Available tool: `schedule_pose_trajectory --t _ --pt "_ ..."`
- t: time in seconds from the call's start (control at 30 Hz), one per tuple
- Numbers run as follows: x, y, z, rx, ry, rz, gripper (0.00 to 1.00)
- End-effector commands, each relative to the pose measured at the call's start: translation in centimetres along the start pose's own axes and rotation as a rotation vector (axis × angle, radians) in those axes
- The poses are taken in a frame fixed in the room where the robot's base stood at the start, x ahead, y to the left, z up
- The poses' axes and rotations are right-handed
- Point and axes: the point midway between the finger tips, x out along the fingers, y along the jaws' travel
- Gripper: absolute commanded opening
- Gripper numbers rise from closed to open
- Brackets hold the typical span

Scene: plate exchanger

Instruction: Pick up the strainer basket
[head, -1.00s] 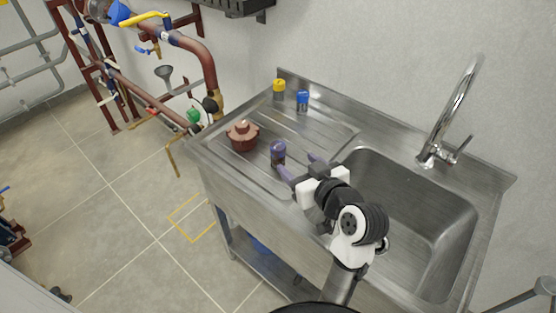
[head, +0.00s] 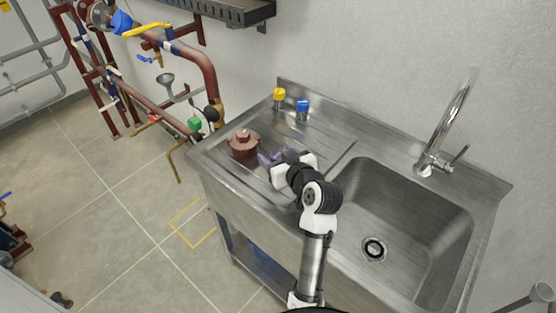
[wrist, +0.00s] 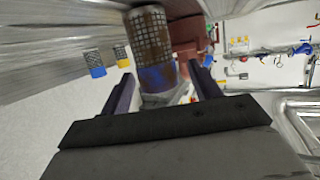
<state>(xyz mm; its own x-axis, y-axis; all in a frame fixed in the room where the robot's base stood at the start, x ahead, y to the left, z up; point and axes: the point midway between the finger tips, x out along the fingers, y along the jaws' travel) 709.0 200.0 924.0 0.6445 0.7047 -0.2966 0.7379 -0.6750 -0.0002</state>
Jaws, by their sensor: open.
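A strainer basket (wrist: 150,45), a rusty mesh cylinder with a blue-purple band, stands between the fingers of my gripper (wrist: 160,72) in the wrist view. My gripper is open, with one purple finger on each side of it; I cannot tell whether either touches. In the head view my gripper (head: 274,157) is low over the sink's drainboard and mostly hides this basket. Two smaller mesh baskets stand at the back of the drainboard, one with a yellow band (head: 279,98) and one with a blue band (head: 302,107).
A red-brown lidded housing (head: 243,146) stands on the drainboard just left of my gripper. The sink basin (head: 410,215) on the right is empty, with a tap (head: 445,125) behind it. Pipes (head: 195,60) run at the left, and a dark shelf (head: 220,14) hangs above.

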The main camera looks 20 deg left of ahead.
Motion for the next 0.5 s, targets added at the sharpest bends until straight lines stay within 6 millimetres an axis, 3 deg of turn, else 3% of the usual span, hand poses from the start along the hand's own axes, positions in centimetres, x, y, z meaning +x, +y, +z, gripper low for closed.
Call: schedule_pose_trajectory --t 0.2,0.5 --pt "0.07 0.01 0.02 0.000 0.001 0.000 0.61" --pt "0.04 0.02 0.00 0.000 0.001 0.001 0.22"
